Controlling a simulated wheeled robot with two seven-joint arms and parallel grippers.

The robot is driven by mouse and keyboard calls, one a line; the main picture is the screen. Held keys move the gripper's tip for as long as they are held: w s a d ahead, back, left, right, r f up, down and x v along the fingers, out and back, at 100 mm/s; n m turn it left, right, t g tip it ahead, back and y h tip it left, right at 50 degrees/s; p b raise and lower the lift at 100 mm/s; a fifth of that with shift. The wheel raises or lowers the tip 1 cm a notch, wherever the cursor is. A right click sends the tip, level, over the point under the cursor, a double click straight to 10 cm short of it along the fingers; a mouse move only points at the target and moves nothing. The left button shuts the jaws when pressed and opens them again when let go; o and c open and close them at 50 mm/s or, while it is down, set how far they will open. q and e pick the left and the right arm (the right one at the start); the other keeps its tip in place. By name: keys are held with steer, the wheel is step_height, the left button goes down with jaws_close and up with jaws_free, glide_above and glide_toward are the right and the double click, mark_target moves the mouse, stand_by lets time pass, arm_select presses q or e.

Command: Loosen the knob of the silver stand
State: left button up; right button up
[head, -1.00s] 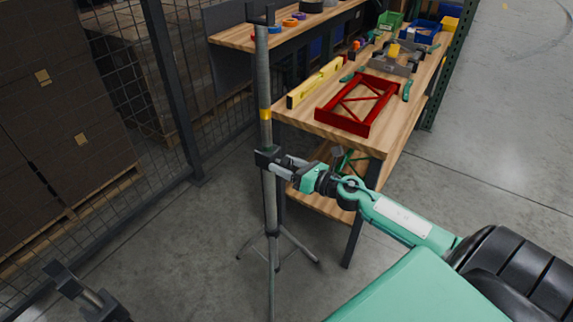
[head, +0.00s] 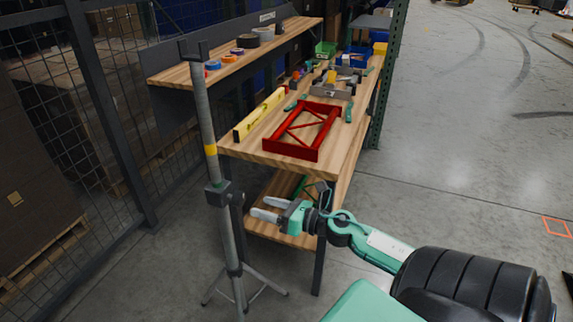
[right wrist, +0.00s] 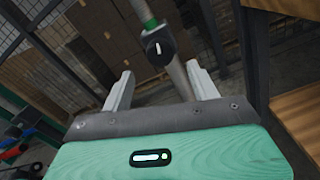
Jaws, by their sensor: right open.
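The silver stand (head: 203,108) is an upright pole with a yellow band and splayed legs, left of centre in the head view. A black collar (head: 217,194) sits around its middle. In the right wrist view, a round black knob (right wrist: 158,47) with a white mark faces me, in front of the pole (right wrist: 181,78). My right gripper (head: 259,207) is open and empty, just right of the collar and apart from it. In the right wrist view its fingers (right wrist: 160,74) are spread either side of the knob's line, with the knob beyond the tips. My left gripper is out of view.
A wooden workbench (head: 240,147) stands behind the stand, with a red frame (head: 316,116) and a yellow level (head: 252,122) on it. Its lower shelf (head: 262,222) lies close behind my right gripper. A mesh fence (head: 115,100) is at left. Open floor (head: 470,180) is at right.

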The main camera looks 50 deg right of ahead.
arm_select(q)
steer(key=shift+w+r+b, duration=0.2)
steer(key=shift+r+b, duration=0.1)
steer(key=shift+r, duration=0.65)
arm_select(e)
steer(key=v, duration=0.5)
steer(key=shift+s, duration=0.1)
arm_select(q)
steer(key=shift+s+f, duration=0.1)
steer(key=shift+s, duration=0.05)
